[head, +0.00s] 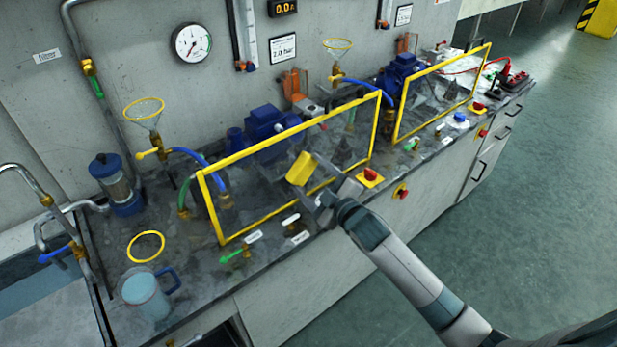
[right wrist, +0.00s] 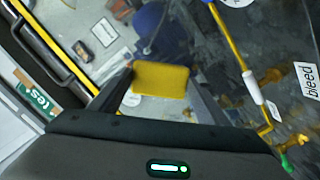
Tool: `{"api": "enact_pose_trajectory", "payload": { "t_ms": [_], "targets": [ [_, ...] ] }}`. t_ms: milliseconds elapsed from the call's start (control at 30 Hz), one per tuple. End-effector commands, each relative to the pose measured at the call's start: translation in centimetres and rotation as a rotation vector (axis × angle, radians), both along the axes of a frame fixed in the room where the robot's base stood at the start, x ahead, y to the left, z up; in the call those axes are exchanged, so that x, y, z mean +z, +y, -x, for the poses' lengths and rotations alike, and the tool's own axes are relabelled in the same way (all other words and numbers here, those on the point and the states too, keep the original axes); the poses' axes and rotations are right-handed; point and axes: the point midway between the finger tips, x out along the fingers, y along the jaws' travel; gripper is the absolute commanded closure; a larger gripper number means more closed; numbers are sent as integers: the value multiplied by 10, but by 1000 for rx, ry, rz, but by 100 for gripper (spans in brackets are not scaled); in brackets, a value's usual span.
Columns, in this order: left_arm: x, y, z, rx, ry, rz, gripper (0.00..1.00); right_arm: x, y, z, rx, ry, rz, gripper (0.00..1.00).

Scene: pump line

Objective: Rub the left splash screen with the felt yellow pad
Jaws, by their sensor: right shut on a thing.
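The left splash screen (head: 290,132) is a clear panel in a yellow frame, standing on the bench in front of a blue pump. My right gripper (head: 318,182) reaches in from the front right and is shut on the yellow pad (head: 300,168). In the right wrist view the pad (right wrist: 160,78) sits between the two fingers. In the head view the pad overlaps the lower middle of the screen; I cannot tell whether it touches the panel. My left gripper is not in view.
A second yellow-framed screen (head: 450,59) stands farther right. A red knob on a yellow base (head: 370,176) is close to my right gripper. A blue-handled jug (head: 147,295) and a yellow ring (head: 146,246) are at the left.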

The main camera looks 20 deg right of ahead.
Motion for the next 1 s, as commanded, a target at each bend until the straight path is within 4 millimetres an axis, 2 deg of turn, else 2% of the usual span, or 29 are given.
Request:
{"api": "enact_pose_trajectory", "payload": {
  "t_ms": [267, 700, 1000],
  "targets": [
    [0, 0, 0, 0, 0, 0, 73, 0, -3, -1, 0, 0, 2, 48],
    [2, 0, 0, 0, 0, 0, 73, 0, -30, -14, 0, 0, 2, 48],
    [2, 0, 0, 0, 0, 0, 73, 0, -34, -16, -1, -1, 0, 48]
  ]
}}
